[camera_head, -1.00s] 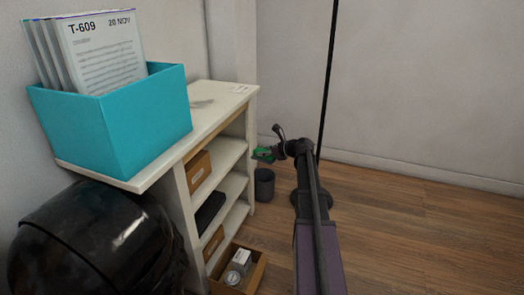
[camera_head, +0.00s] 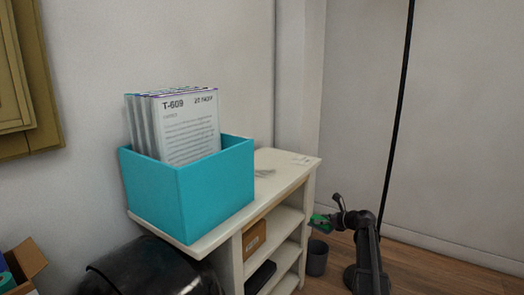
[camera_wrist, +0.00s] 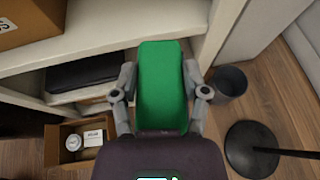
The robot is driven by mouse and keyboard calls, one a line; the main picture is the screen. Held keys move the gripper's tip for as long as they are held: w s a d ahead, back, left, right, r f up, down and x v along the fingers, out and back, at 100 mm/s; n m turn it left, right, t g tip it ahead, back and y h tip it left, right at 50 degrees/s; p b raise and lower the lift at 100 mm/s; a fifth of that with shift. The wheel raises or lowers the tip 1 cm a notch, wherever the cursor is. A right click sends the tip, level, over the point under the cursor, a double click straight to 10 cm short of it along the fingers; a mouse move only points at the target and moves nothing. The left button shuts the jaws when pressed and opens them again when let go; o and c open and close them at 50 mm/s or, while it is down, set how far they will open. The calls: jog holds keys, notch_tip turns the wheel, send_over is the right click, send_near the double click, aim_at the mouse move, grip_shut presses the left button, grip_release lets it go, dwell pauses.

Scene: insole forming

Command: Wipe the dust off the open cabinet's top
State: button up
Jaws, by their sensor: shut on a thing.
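The open cabinet (camera_head: 234,262) is white with open shelves, and its pale top (camera_head: 284,180) shows in the head view. A small greyish patch (camera_head: 265,173) lies on that top, right of the teal box. My gripper (camera_head: 326,218) is beside the cabinet's right side, lower than the top. In the wrist view my gripper (camera_wrist: 160,92) is shut on a green block-like thing (camera_wrist: 162,75), which points toward the shelves. The green thing (camera_head: 319,222) looks small in the head view. I cannot tell whether it touches the cabinet.
A teal box (camera_head: 215,186) of papers fills the near part of the top. A white label (camera_head: 301,159) lies at the far end. A dark bin (camera_head: 317,258) stands on the floor, and a round stand base (camera_wrist: 251,149) is close by. A cardboard box (camera_wrist: 75,143) sits below.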

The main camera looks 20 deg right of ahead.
notch_tip(320, 180, up, 64)
jog(key=p, duration=6.2)
jog(key=shift+f+p, duration=0.15)
jog(key=shift+p, duration=0.15)
